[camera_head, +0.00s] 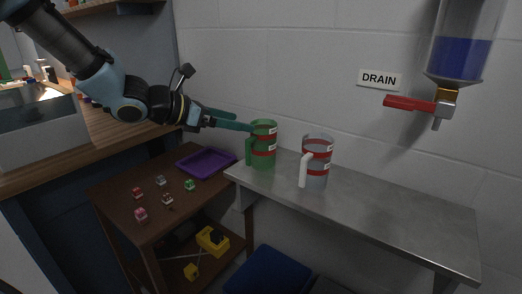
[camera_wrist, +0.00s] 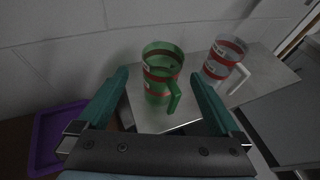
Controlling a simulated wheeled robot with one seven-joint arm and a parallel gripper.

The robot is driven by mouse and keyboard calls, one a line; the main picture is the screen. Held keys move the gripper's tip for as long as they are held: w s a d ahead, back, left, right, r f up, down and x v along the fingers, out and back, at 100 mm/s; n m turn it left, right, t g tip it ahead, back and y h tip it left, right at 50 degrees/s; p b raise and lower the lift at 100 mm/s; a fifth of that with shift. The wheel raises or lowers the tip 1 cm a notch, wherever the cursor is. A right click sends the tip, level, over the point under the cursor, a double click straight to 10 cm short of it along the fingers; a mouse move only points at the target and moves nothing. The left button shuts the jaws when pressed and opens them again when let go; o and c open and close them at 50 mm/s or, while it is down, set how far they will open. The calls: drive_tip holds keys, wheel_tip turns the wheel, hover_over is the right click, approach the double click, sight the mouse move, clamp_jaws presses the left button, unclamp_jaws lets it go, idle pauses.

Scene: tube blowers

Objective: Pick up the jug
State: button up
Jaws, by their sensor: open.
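A green jug (camera_head: 264,146) with red bands and a green handle stands upright on the left end of a metal shelf. A clear greyish jug (camera_head: 316,165) with red bands and a white handle stands to its right. My gripper (camera_head: 246,120) is at the green jug's upper left in the head view, with its fingers pointing towards it. In the wrist view, my gripper (camera_wrist: 163,95) is open, with the green jug (camera_wrist: 161,74) appearing between and beyond the two teal fingers. The clear jug (camera_wrist: 225,62) is outside the right finger. Nothing is held.
The metal shelf (camera_head: 400,215) is bare right of the jugs. A dispenser with blue liquid (camera_head: 460,55) and a red-handled tap (camera_head: 410,103) hangs above it near a DRAIN sign (camera_head: 380,79). A lower brown table (camera_head: 115,185) holds a purple tray (camera_head: 207,152) and several small blocks.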

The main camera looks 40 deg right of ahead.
sight(260, 147)
drive_tip(key=x, duration=0.8)
drive_tip(key=shift+s, duration=0.25)
clamp_jaws()
idle(0.5)
